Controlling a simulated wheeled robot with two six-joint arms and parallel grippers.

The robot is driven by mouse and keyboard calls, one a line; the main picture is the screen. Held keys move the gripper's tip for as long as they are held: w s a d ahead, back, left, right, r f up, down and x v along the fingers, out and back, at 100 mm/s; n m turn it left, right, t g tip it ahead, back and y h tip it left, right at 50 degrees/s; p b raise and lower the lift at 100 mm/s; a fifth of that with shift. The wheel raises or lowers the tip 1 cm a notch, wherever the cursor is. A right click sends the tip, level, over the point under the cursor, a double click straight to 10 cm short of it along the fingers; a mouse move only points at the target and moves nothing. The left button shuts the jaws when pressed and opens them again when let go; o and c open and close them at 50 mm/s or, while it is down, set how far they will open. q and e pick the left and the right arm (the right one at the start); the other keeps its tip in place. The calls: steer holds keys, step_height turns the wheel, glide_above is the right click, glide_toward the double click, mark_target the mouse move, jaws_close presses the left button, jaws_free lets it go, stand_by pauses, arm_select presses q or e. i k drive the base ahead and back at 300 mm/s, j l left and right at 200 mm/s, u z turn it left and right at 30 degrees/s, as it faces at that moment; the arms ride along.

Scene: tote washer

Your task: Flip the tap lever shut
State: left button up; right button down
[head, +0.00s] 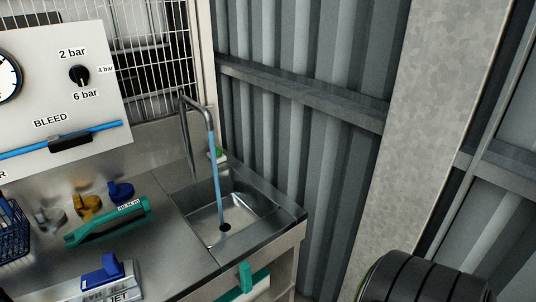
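The tap (186,130) is a grey gooseneck pipe at the back left of the sink, in the middle of the head view. A blue stream of water (214,165) runs from its spout into the steel sink (242,203), near the dark drain hole. A small green and white piece (217,154) shows behind the stream; I cannot tell whether it is the tap lever. No other lever is clear to me. Neither of my grippers is in view.
A steel counter (170,235) left of the sink holds a teal-handled tool (108,222), blue and yellow knobs, a blue-handled block (103,275) and a blue basket (12,232). A gauge panel (60,85) stands behind. A black ribbed object (425,280) is at lower right.

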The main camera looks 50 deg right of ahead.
mark_target(243, 278)
steer(key=z, duration=1.3)
steer(key=j+z, duration=0.25)
steer(key=z, duration=0.15)
steer(key=k+j+z, duration=0.15)
steer(key=z, duration=0.2)
